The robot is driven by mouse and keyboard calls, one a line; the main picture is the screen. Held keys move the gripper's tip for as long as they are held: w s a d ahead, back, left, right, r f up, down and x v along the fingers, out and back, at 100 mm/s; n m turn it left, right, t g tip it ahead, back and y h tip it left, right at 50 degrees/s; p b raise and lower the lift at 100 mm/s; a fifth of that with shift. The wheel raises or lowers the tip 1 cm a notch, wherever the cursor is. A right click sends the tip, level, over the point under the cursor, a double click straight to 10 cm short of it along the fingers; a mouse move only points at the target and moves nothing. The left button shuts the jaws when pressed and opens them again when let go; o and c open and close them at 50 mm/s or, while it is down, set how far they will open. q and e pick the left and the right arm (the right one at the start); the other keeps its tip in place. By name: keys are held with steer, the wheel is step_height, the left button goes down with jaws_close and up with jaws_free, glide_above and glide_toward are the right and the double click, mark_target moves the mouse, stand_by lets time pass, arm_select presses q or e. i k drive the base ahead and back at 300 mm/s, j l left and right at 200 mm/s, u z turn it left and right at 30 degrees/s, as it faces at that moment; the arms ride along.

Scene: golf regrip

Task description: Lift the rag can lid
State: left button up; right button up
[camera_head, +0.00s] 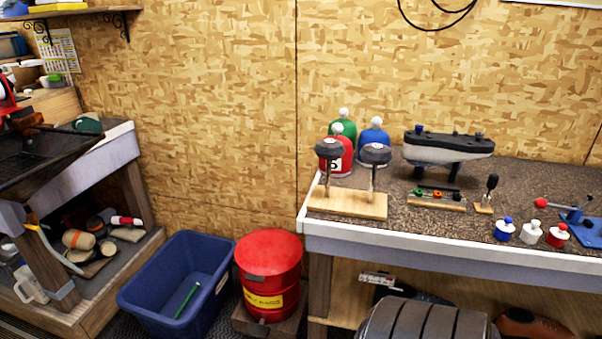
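The rag can (269,297) is a red metal drum with a yellow label. It stands on a low wooden base on the floor, between the blue bin and the right workbench. Its red lid (268,249) lies over the top and looks closed. A small dark tab shows at the lid's front edge. Neither of my grippers is in view, so nothing of mine touches the can or lid.
A blue bin (146,292) holding a green stick stands close left of the can. The right workbench (330,229) carries golf club heads, head covers and small bottles. A cluttered bench (112,142) stands at left. A dark ribbed object (420,322) sits at bottom right.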

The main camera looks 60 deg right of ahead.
mark_target(262, 253)
steer(key=l+z, duration=0.15)
steer(key=z, duration=1.3)
steer(key=k+l, duration=0.05)
